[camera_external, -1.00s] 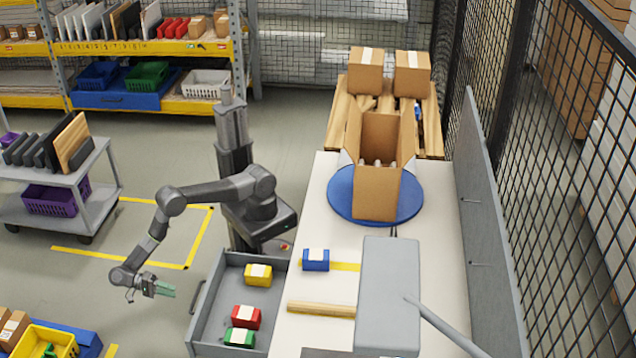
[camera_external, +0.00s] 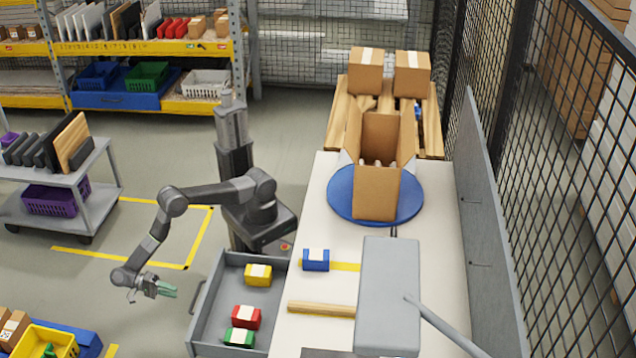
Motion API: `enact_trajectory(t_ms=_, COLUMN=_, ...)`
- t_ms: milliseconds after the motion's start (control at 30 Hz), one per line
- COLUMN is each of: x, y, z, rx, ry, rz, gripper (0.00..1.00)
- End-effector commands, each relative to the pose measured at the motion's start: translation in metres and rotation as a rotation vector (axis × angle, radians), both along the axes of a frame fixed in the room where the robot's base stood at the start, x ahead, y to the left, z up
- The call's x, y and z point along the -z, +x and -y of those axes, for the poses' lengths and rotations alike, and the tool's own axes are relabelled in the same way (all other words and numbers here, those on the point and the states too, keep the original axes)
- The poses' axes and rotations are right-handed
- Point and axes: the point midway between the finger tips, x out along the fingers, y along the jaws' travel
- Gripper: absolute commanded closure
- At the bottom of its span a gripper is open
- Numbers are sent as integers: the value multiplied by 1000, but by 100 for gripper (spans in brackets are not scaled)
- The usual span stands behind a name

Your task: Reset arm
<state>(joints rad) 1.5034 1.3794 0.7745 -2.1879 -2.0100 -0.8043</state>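My gripper (camera_external: 168,290) is at the end of my arm, out over the floor to the left of the open grey drawer (camera_external: 204,312). Its greenish fingers point right, toward the drawer's front and handle, and are apart from it. The fingers are small here, and I cannot tell whether a gap lies between them. I see no object held. My arm is stretched left from its column and bent down at the wrist.
The drawer holds a yellow block (camera_external: 258,275), a red block (camera_external: 247,317) and a green block (camera_external: 239,337). A blue block (camera_external: 316,260) and a wooden strip (camera_external: 321,308) lie on the white table (camera_external: 318,220). An open carton (camera_external: 376,192) stands on a blue disc (camera_external: 345,205). A grey cart (camera_external: 95,200) stands left.

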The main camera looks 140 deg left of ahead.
Motion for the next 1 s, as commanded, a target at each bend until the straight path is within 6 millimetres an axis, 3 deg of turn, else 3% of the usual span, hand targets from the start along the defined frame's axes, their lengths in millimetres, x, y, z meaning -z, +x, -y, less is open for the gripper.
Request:
enact_trajectory(t_ms=767, x=12, y=22, z=-23, rx=-1, ry=-1, rz=1, gripper=71)
enact_trajectory(t_ms=1000, x=15, y=51, z=-54, rx=-3, ry=2, rz=0, gripper=71)
